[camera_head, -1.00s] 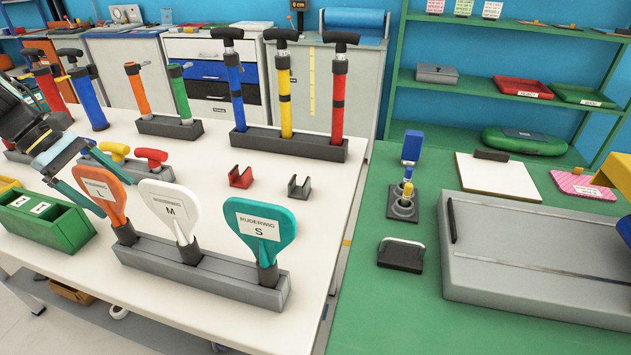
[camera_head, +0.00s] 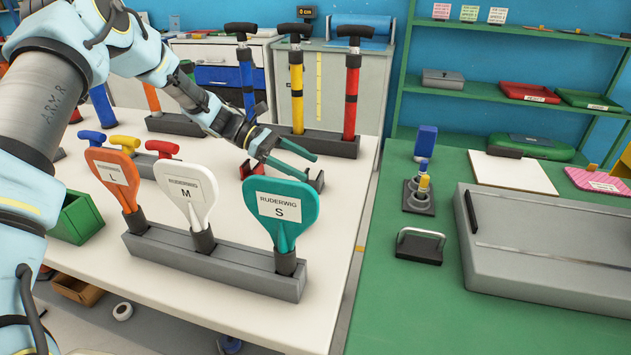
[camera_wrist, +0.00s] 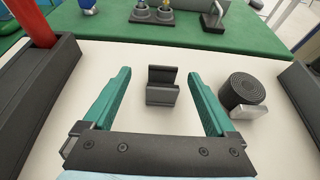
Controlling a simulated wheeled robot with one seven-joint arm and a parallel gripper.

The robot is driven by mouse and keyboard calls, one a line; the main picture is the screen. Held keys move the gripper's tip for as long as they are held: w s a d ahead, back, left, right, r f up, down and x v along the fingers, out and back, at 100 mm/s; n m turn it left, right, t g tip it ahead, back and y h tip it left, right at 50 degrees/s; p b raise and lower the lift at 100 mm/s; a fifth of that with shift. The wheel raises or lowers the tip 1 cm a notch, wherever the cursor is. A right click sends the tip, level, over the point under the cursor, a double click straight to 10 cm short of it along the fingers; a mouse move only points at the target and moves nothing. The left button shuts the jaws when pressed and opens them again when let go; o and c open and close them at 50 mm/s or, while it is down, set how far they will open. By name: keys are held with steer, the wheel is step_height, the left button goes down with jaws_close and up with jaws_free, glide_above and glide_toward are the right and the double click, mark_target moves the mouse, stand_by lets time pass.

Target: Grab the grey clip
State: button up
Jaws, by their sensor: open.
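The grey clip (camera_head: 319,181) is a small U-shaped holder on the white table, partly hidden by my gripper and the teal paddle in the head view. In the wrist view the grey clip (camera_wrist: 162,86) sits upright between my teal fingers, with a gap on both sides. My gripper (camera_head: 307,167) is open and empty, reaching down over the clip. In the wrist view the fingers of my gripper (camera_wrist: 160,74) are spread wide and do not appear to touch it.
A pump rack (camera_head: 340,147) stands behind, and a paddle rack (camera_head: 215,262) in front. In the wrist view a dark coiled roll (camera_wrist: 243,88) lies close to the right finger. The green table (camera_head: 400,285) is to the right.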

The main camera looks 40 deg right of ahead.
mark_target(321, 175)
steer(key=shift+a+p+x, duration=0.1)
steer(key=shift+p+x, duration=0.5)
steer(key=shift+x, duration=0.75)
steer(key=shift+a+p+x, duration=0.15)
steer(key=shift+p+x, duration=0.4)
steer(key=shift+x, duration=0.85)
steer(key=c, duration=1.4)
